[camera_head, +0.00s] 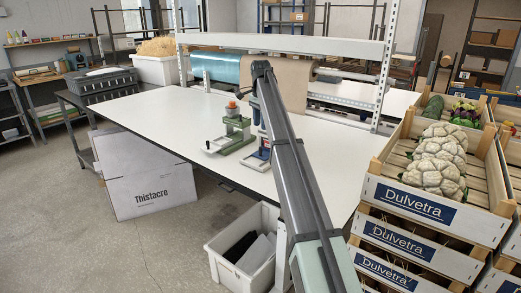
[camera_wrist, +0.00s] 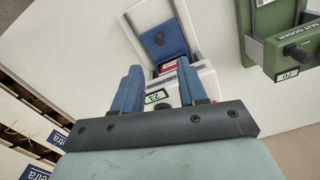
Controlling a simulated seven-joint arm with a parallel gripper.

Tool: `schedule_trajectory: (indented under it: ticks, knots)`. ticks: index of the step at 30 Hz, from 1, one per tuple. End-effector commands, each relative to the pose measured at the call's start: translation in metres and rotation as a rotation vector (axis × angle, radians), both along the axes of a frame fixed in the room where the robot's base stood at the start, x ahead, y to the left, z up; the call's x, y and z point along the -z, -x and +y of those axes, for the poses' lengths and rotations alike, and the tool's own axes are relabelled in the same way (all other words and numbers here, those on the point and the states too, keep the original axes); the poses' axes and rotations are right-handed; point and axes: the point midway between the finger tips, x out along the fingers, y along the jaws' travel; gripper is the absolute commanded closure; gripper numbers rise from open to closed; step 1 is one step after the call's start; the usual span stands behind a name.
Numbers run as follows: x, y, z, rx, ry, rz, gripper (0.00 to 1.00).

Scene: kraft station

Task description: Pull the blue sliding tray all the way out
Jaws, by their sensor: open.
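A white-and-blue device (camera_wrist: 200,82) with a tag that looks like "23" stands on the white table. Its blue tray-like part (camera_wrist: 165,43), with a small dark oval mark, lies inside a pale frame at the far end in the wrist view. A red label sits just before it. My gripper (camera_wrist: 159,68) is open, its two blue fingers apart over the device. Nothing is visibly clamped, and whether the fingers touch it I cannot tell. In the head view the device (camera_head: 258,154) is largely hidden behind my arm.
A similar green device (camera_wrist: 290,45) stands close to the right in the wrist view; it also shows in the head view (camera_head: 240,141). Crates of cauliflower (camera_head: 411,206) are stacked to the right. The table's left part (camera_head: 150,113) is clear.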

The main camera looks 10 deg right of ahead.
Motion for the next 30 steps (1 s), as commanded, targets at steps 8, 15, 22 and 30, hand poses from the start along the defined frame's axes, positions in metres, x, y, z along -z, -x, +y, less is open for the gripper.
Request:
schedule_trajectory:
  ticks: [8,15,22,30]
  knots:
    - [0.049,0.001,0.0,-0.002,0.0,0.001,0.58]
    - [0.09,0.001,0.0,-0.003,0.0,0.001,0.58]
    - [0.115,0.001,0.001,-0.003,0.0,0.0,0.58]
    - [0.123,0.0,0.001,-0.003,0.0,0.0,0.58]
